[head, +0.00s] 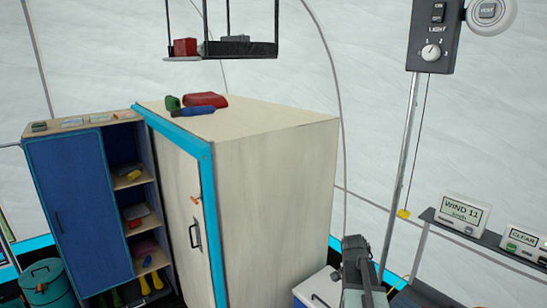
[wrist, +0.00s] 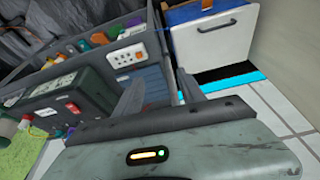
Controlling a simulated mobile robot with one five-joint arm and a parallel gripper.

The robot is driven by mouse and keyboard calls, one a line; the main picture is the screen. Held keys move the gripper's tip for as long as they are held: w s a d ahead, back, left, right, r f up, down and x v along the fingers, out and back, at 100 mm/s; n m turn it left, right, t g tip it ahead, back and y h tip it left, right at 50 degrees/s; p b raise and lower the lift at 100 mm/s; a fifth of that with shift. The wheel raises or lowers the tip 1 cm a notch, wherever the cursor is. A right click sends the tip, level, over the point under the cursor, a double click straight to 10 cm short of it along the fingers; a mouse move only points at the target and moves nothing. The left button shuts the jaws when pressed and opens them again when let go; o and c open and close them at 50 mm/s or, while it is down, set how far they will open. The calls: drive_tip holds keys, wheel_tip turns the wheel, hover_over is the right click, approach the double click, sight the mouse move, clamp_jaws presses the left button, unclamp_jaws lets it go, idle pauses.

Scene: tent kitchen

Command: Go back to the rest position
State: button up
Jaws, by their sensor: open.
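My gripper (wrist: 160,88) shows in the wrist view with its two grey fingers spread apart and nothing between them. Beyond the fingers are a grey crate (wrist: 70,62) with several items in it and a tiled floor. In the head view a dark grey part of my arm stands at the bottom, right of centre, in front of a white box (head: 316,288). The fingertips cannot be made out there.
A pale cabinet (head: 275,205) with blue trim fills the middle of the head view. Left of it are open shelves and a blue door (head: 80,205). A hanging rack (head: 240,48) is above. A shelf with displays (head: 462,212) is at right.

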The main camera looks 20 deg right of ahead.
drive_tip(key=w+a+f+n+y, duration=0.1)
drive_tip(key=w+a+n, duration=0.15)
drive_tip(key=a, duration=0.85)
drive_tip(key=w+a+f+n+y, duration=0.1)
drive_tip(key=a+n, duration=0.3)
drive_tip(key=a, duration=0.7)
drive_tip(key=s+a+n, duration=0.3)
drive_tip(key=a+n, duration=0.1)
drive_tip(key=a, duration=0.2)
drive_tip(key=s+a+n+g+y, duration=0.1)
drive_tip(key=s+a+n, duration=0.2)
drive_tip(key=a, duration=0.3)
drive_tip(key=shift+a+n+y+b, duration=0.15)
drive_tip(key=shift+n+y+b, duration=0.2)
drive_tip(key=shift+n, duration=0.2)
drive_tip(key=shift+s, duration=0.1)
